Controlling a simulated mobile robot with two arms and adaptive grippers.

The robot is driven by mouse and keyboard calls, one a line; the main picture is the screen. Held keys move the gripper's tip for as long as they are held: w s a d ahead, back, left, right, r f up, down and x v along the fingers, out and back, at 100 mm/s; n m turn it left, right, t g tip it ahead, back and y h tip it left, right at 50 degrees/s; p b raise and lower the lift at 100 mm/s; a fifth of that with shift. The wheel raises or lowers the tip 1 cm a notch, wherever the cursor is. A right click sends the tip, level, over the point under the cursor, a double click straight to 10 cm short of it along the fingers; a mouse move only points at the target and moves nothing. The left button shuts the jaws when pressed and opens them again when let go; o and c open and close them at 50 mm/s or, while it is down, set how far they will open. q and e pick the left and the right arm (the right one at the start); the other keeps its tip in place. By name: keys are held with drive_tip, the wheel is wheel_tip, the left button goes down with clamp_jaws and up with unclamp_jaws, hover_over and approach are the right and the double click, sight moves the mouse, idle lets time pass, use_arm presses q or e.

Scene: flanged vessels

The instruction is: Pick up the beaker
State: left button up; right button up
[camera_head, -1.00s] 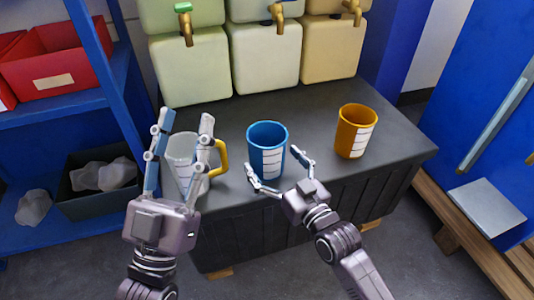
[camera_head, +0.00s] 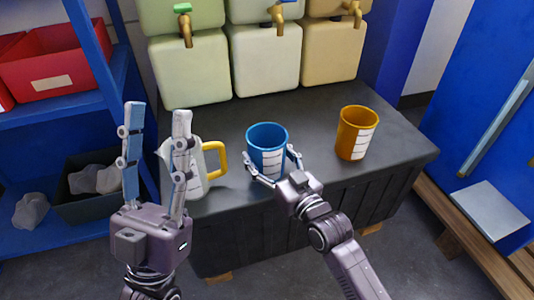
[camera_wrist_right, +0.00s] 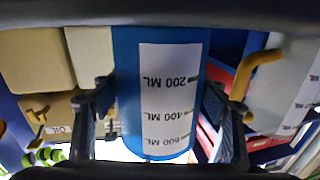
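A blue beaker (camera_head: 267,150) with a white scale label stands upright on the dark counter. My right gripper (camera_head: 270,156) has its fingers on either side of the beaker, apparently touching its walls. The right wrist view shows the beaker (camera_wrist_right: 160,90) filling the space between the two fingers, with its 200, 400 and 600 ML marks upside down. My left gripper (camera_head: 157,112) is open and empty, fingers raised. Its right finger partly hides a whitish pitcher (camera_head: 198,172) with a yellow handle.
An orange beaker (camera_head: 357,133) stands to the right on the counter (camera_head: 315,110). Several canisters with brass taps (camera_head: 265,65) line the back. A blue shelf (camera_head: 45,118) with bins is at the left. The counter between the blue and orange beakers is clear.

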drive_tip(key=shift+r, duration=0.1)
drive_tip(key=c, duration=0.5)
drive_tip(key=shift+c, duration=0.2)
